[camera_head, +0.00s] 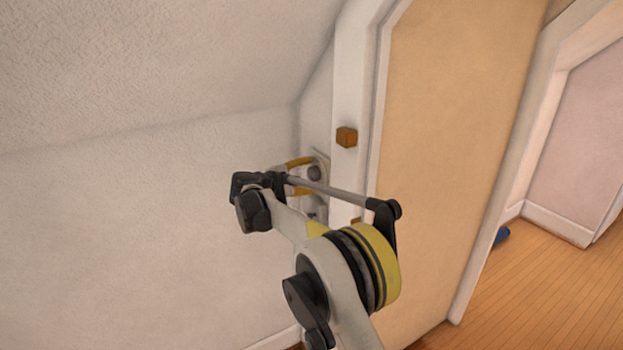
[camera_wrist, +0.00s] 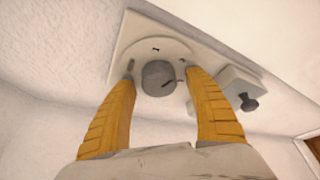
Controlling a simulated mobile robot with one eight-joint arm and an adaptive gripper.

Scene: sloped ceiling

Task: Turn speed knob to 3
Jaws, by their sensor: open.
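The speed knob (camera_wrist: 159,78) is a round grey knob on a pale wall plate (camera_wrist: 133,37). A light round dial with small dark marks surrounds it. The marks are too small to read. My gripper (camera_wrist: 160,76) is open, with its two yellow fingers on either side of the knob and their tips near the dial. I cannot tell whether either finger touches the knob. In the head view, my gripper (camera_head: 300,176) is at the wall by the corner, and the knob (camera_head: 313,173) shows just beside the fingers. My arm hides part of the plate.
A second plate with a dark switch or small knob (camera_wrist: 248,103) sits right of the dial in the wrist view. In the head view, a brown block (camera_head: 346,136) is on the white door frame (camera_head: 348,95), close to my arm. Wooden floor (camera_head: 530,280) lies open at the right.

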